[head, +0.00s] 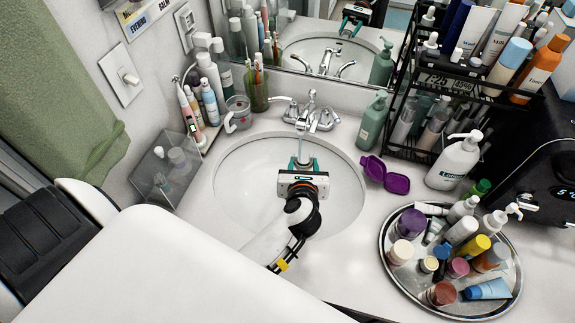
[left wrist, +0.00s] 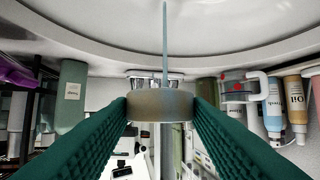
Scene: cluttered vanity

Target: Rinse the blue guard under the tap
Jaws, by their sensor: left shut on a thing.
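My left gripper (head: 303,163) is over the sink basin (head: 235,190), just in front of the tap (head: 303,120). A thin stream of water (head: 301,146) runs from the tap down towards the gripper. The stream also shows in the left wrist view (left wrist: 165,40), lined up with the guard. I cannot tell whether the water touches it. My right gripper is not in view.
An open purple case (head: 385,176) lies right of the basin. A round tray (head: 390,265) of bottles and jars stands at the front right. A green pump bottle (head: 373,122) and a glass mug (head: 238,113) flank the tap. A mirror (head: 330,60) is behind.

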